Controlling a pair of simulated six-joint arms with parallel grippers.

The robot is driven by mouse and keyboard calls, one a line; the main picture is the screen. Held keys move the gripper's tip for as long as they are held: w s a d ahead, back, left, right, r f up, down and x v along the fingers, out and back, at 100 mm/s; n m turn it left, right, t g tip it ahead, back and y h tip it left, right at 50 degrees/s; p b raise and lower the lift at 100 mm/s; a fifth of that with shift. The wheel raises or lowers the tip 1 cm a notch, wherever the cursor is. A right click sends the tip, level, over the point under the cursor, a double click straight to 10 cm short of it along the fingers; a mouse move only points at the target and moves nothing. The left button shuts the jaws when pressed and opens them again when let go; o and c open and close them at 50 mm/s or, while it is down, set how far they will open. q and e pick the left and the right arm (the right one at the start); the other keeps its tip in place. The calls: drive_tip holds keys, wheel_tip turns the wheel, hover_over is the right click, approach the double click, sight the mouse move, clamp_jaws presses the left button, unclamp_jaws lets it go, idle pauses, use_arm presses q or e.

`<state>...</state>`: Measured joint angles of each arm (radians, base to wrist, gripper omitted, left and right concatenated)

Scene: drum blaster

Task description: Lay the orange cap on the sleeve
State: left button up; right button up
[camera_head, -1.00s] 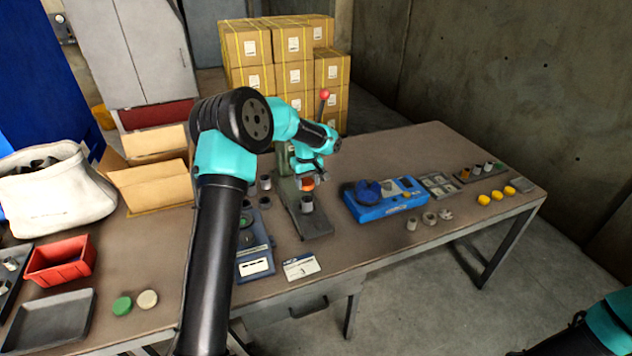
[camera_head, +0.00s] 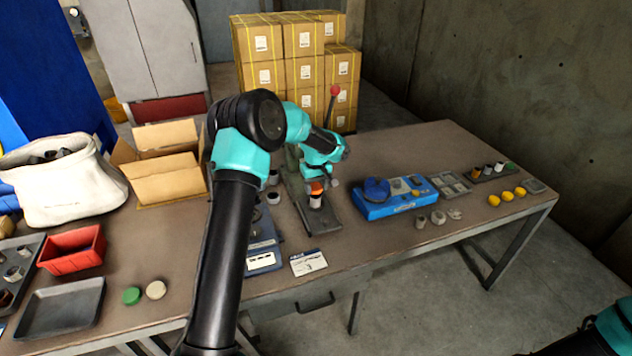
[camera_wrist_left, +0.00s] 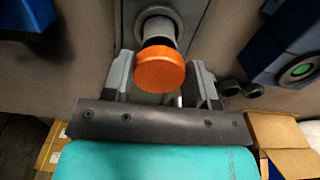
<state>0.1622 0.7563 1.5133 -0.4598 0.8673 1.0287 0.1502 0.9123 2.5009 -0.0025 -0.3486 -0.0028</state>
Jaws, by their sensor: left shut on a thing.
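The orange cap (camera_head: 316,187) is held by my left gripper (camera_head: 318,183), whose arm comes in from the left. In the left wrist view the cap (camera_wrist_left: 160,70) sits between the two fingers of the gripper (camera_wrist_left: 161,80). The grey cylindrical sleeve (camera_head: 315,201) stands upright on the dark base of the press, directly under the cap. In the wrist view the sleeve (camera_wrist_left: 158,28) shows just beyond the cap, partly hidden by it. I cannot tell whether cap and sleeve touch. My right gripper is out of view; only part of that arm shows at the lower right.
A press with a red-knobbed lever (camera_head: 334,91) stands behind the gripper. A white card (camera_head: 308,262) lies in front. A red bin (camera_head: 73,250) and grey tray (camera_head: 60,306) are left.

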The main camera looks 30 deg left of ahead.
use_arm(q)
drive_tip(key=shift+f, duration=0.95)
drive_tip(key=shift+f, duration=0.35)
idle(1.2)
drive_tip(key=o, duration=1.3)
drive_tip(key=shift+r, duration=0.1)
drive_tip(key=shift+r, duration=2.9)
drive_tip(key=shift+s+d, duration=0.1)
drive_tip(key=shift+d, duration=0.05)
